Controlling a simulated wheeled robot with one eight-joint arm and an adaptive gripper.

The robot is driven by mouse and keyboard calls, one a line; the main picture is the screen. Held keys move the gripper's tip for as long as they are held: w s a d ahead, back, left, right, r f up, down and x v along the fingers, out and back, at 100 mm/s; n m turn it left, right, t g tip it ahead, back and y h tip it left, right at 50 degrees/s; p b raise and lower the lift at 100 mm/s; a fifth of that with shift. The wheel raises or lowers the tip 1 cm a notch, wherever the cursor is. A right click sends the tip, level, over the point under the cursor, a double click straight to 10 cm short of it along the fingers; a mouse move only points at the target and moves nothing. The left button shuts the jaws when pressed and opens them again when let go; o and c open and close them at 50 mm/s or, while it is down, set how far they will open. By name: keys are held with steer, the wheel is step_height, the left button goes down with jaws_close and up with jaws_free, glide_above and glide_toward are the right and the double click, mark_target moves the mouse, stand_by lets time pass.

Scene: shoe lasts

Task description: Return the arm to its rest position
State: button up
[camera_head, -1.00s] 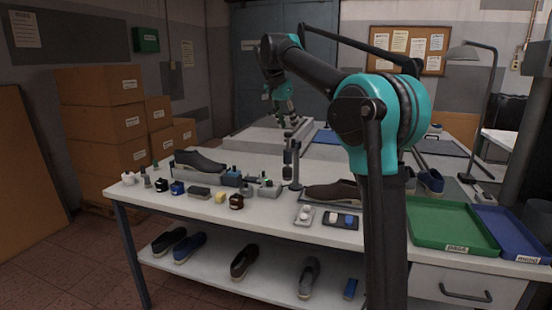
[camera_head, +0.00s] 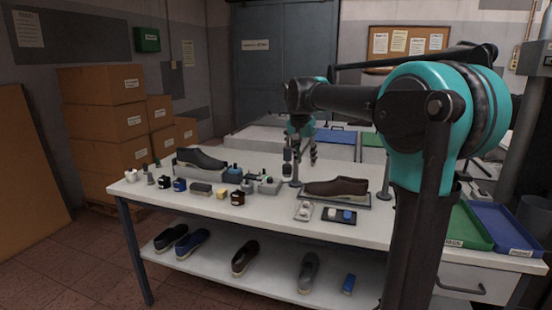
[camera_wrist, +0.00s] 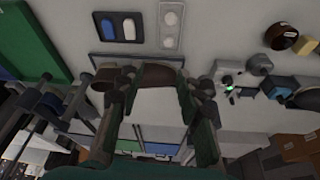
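My gripper (camera_head: 302,160) hangs above the back part of the workbench in the head view, fingers pointing down, behind the brown shoe. In the wrist view my gripper (camera_wrist: 158,82) has its fingers spread apart with nothing held between them. My arm reaches from the right side of the head view toward the middle, with its forearm about level. The brown shoe (camera_head: 337,187) sits on a dark tray, apart from the fingers in the head view.
The workbench (camera_head: 270,217) carries a dark shoe (camera_head: 202,158) at left and several small bottles and jars. A green tray (camera_head: 466,229) and a blue tray (camera_head: 507,228) lie at right. More shoes stand on the lower shelf (camera_head: 215,262). Cardboard boxes (camera_head: 105,122) are stacked at left.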

steer(key=s+d+f+n+y, duration=0.1)
steer(key=s+d+f+n, duration=0.2)
steer(key=s+f, duration=1.1)
steer(key=s+d+f+n+t+y, duration=0.1)
steer(key=s+d+f, duration=0.4)
steer(key=s+f, duration=1)
steer(key=shift+s+d+f+n, duration=0.3)
steer(key=shift+s+d+n, duration=0.1)
steer(key=shift+s+n, duration=0.4)
steer(key=shift+w+a, duration=0.1)
steer(key=shift+w, duration=0.1)
steer(key=shift+c, duration=0.3)
